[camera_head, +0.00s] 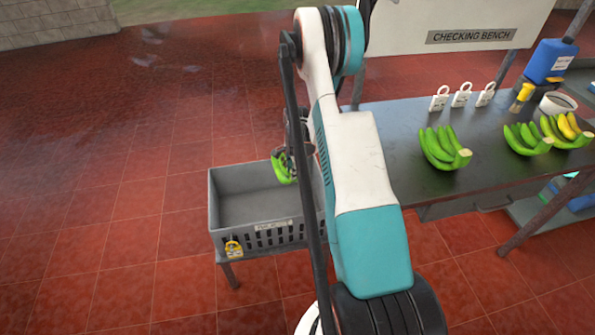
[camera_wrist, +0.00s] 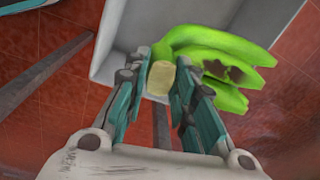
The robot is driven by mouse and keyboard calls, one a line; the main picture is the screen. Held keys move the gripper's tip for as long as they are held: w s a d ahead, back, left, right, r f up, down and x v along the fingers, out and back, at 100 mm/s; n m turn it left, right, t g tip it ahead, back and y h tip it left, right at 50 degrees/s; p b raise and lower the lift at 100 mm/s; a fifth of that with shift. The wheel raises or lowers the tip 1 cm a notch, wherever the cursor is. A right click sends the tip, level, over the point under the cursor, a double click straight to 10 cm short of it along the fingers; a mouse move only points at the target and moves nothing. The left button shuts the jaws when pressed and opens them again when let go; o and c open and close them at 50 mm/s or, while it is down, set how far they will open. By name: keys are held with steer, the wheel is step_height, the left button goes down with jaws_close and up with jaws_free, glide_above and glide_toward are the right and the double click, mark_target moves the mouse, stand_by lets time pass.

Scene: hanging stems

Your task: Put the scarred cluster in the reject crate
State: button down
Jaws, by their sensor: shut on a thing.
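A green banana cluster with dark brown scars (camera_wrist: 215,62) shows in the wrist view, its cut stem end between my fingers. My gripper (camera_wrist: 161,80) is shut on that stem end. In the head view the cluster (camera_head: 283,168) hangs over the right part of the grey crate (camera_head: 232,238), above its floor. The crate is open and its visible floor is empty. It has a label on its front that I cannot read clearly. In the head view my arm hides most of my gripper and the crate's right end.
The checking bench (camera_head: 390,118) stands at the right with green clusters (camera_head: 443,148), one partly yellow cluster (camera_head: 567,130), several white tags (camera_head: 462,95), a bowl (camera_head: 557,103) and a blue jug (camera_head: 548,62). A yellow padlock-like item (camera_head: 233,248) hangs on the crate's front. Floor at left is clear.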

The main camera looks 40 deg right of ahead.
steer(key=shift+s+d+f+m, duration=0.15)
steer(key=shift+d+f+m, duration=0.15)
steer(key=shift+d+f, duration=0.15)
steer(key=shift+f, duration=0.25)
step_height(320, 180, down, 24)
steer(key=b, duration=0.8)
steer(key=shift+f, duration=0.15)
stand_by(0.4)
steer(key=c, duration=1.2)
jaws_free()
steer(key=shift+c, duration=0.2)
